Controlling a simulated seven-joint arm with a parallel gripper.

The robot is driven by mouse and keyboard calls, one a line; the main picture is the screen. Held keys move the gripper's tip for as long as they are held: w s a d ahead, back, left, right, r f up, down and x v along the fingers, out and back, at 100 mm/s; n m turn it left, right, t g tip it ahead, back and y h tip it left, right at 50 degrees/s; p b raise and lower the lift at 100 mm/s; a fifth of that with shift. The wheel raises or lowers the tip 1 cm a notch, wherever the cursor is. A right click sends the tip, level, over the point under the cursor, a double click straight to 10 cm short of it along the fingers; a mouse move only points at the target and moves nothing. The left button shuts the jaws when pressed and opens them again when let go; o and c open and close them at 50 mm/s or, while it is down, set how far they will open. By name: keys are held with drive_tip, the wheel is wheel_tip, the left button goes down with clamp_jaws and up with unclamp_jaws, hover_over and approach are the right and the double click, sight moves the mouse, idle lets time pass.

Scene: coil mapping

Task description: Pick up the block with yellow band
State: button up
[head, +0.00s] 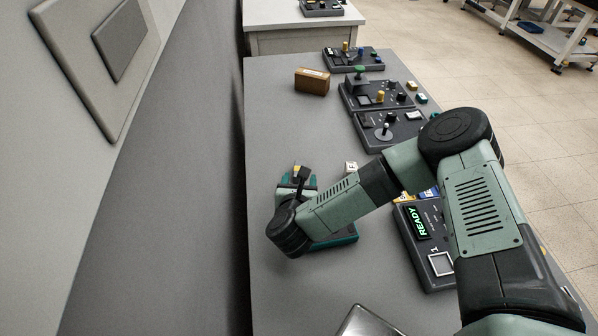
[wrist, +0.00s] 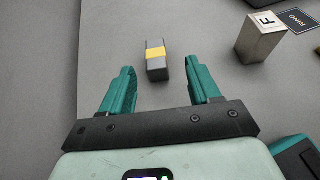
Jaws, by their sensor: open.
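The block with the yellow band (wrist: 157,60) is dark grey and lies on the grey table in the wrist view. It sits just beyond the fingertips, roughly centred between them, and nothing touches it. My gripper (wrist: 161,72) is open, with its two teal fingers apart and empty. In the head view my gripper (head: 298,181) is low over the table's left part. My wrist partly hides the block there; only a small yellow patch shows between the fingers.
A pale block marked F (wrist: 260,38) stands to the right, near a dark RING label (wrist: 298,18). A teal object (wrist: 296,160) is at lower right. Control panels (head: 385,95) line the table's right side. A brown box (head: 312,82) stands farther back. The table left of the block is clear.

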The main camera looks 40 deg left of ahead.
sight(299, 167)
drive_tip(key=x, duration=0.3)
drive_tip(key=shift+w+a, duration=0.1)
drive_tip(key=shift+s+a+x, duration=0.1)
drive_tip(key=shift+a+x, duration=0.05)
drive_tip(key=shift+x, duration=1.2)
drive_tip(key=shift+s+a+x, duration=0.1)
drive_tip(key=shift+x, duration=1.25)
drive_tip(key=shift+f, duration=0.1)
drive_tip(key=c, duration=1.1)
